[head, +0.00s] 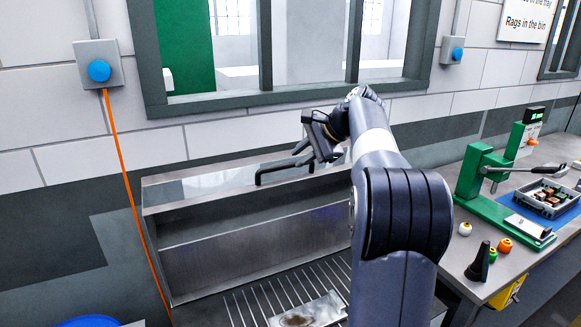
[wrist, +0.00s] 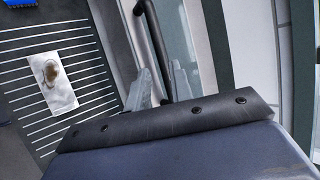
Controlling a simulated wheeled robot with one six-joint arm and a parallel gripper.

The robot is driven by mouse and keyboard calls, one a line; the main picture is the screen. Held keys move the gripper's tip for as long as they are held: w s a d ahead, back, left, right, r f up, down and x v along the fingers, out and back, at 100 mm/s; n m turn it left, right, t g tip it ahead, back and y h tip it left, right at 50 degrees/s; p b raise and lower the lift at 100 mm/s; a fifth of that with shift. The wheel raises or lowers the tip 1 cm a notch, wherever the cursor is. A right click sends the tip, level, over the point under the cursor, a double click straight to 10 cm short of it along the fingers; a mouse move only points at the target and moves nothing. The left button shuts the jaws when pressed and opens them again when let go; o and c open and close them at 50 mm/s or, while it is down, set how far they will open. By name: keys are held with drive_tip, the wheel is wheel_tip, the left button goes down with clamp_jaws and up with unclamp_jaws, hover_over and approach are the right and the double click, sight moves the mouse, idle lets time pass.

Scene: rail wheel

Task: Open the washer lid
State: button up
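The washer is a grey metal basin with a slatted grate (head: 250,305). Its metal lid (head: 255,240) stands raised at the back against the wall, and the grate is uncovered. A black bar handle (head: 272,172) is at the lid's upper edge. It also shows in the wrist view (wrist: 153,35). My gripper (head: 312,150) is at this handle. In the wrist view my gripper (wrist: 161,82) has its fingers apart, one on each side of the bar. Whether they touch it is hard to see. My arm covers the lid's right end.
A stained pale cloth or plate (head: 308,312) lies on the grate. A bench (head: 455,250) at right carries a green press (head: 485,185), a parts tray (head: 548,198), a black cone (head: 478,262) and small knobs. A window (head: 285,90) is behind my arm. An orange cable (head: 128,185) hangs at left.

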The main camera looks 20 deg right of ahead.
sight(287, 167)
drive_tip(key=v, duration=0.4)
drive_tip(key=p+x, duration=0.1)
drive_tip(key=x, duration=0.9)
drive_tip(key=shift+w+a+f, duration=0.2)
drive_tip(key=shift+w+f, duration=0.05)
drive_tip(key=shift+s, duration=0.25)
drive_tip(key=shift+f, duration=0.15)
